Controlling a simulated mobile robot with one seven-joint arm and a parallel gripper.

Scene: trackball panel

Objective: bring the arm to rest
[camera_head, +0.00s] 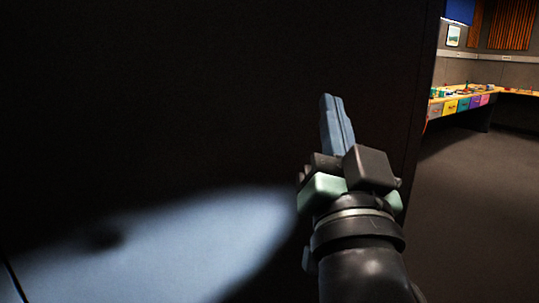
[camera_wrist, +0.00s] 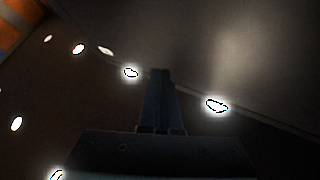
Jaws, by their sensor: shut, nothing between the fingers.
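My gripper (camera_head: 331,97) shows in the head view at right of centre, with its fingers pointing up. Its two blue-grey fingers lie together, shut and empty. My dark arm comes up from the bottom edge below it. In the wrist view the gripper (camera_wrist: 161,72) shows as a dark shape pointing up from the bottom middle, with nothing between the fingers. The task names no other object, and no trackball shows in either view.
A large dark panel (camera_head: 150,100) fills the left and middle, with a bright light patch low on it. To the right lies open floor (camera_head: 475,200). A workbench with coloured drawers (camera_head: 463,104) stands far back. Bright lamps (camera_wrist: 216,105) show in the wrist view.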

